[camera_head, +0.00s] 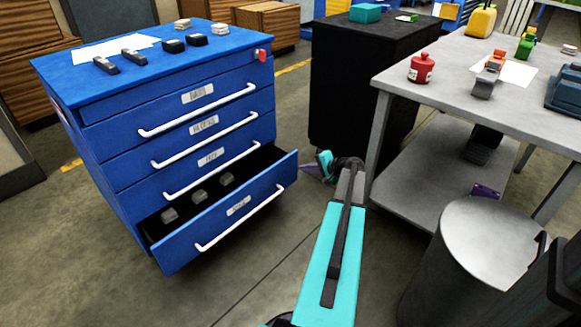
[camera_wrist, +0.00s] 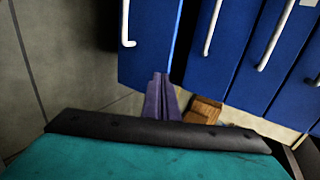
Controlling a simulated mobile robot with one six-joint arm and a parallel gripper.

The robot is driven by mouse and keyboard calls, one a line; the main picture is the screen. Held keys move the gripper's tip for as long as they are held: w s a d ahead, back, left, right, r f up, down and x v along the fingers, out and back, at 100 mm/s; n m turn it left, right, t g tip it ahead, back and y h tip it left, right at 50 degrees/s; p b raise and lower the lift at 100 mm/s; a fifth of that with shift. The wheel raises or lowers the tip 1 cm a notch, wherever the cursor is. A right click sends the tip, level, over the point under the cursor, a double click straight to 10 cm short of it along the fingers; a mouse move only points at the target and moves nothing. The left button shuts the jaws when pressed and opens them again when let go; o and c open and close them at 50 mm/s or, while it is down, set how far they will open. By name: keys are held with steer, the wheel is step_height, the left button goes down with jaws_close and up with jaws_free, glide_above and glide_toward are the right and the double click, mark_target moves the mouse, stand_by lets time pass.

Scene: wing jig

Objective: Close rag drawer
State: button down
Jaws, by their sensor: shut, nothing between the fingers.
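A blue drawer cabinet (camera_head: 100,130) stands at left in the head view, its drawers bearing white bar handles and labels too small to read. The bottom drawer (camera_head: 180,250) is pulled out, with several grey lumps (camera_head: 198,196) inside; the drawers above look closed. My gripper (camera_head: 312,172) is just right of the open drawer's front, partly hidden by my teal arm. In the wrist view my purple fingers (camera_wrist: 160,90) are together and empty, their tips at the near end of the projecting blue drawer front (camera_wrist: 150,50). I cannot tell whether they touch it.
A black cabinet (camera_head: 345,100) stands behind my gripper. A grey workbench (camera_head: 420,165) with a lower shelf and a metal bin (camera_head: 455,270) are close on the right. The floor (camera_head: 235,285) before the open drawer is clear.

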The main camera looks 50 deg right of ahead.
steer(key=b, duration=0.3)
glide_toward(279, 163)
step_height(279, 163, down, 4)
steer(key=w, duration=0.4)
steer(key=shift+w+d+b, duration=0.1)
steer(key=shift+d+b, duration=0.05)
steer(key=shift+b, duration=0.2)
steer(key=shift+w+r, duration=0.15)
steer(key=shift+w, duration=0.35)
steer(key=shift+w+d, duration=0.1)
steer(key=shift+w, duration=0.4)
steer(key=w+p, duration=0.1)
steer(key=w, duration=0.9)
steer(key=shift+w+d+p, duration=0.2)
steer(key=shift+d+p, duration=0.1)
steer(key=shift+p, duration=0.1)
steer(key=shift+s, duration=0.1)
